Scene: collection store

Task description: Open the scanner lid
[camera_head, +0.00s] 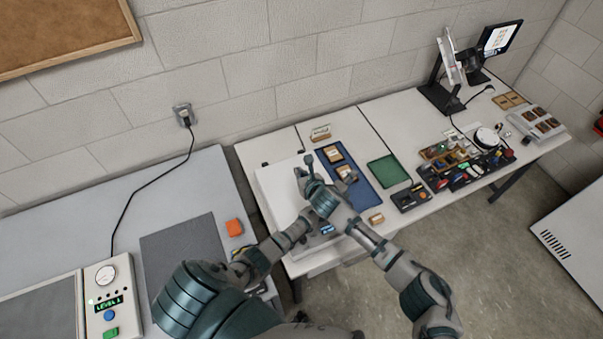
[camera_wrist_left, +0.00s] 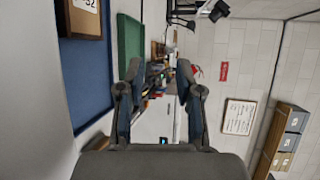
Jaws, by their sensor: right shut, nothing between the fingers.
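The scanner (camera_head: 272,188) is a flat white box on the white bench, left of a blue mat. Its lid looks down flat, though my arms cover its right part and front. A small blue display (camera_head: 327,229) shows by its front edge. My right gripper (camera_head: 305,173) is shut and empty above the scanner's back right part. My left gripper (camera_wrist_left: 158,70) is open and empty in the left wrist view, facing along the bench. In the head view it overlaps my other arm and its fingers are hard to make out. Contact with the lid cannot be told.
The blue mat (camera_head: 369,193) holds small boxes.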

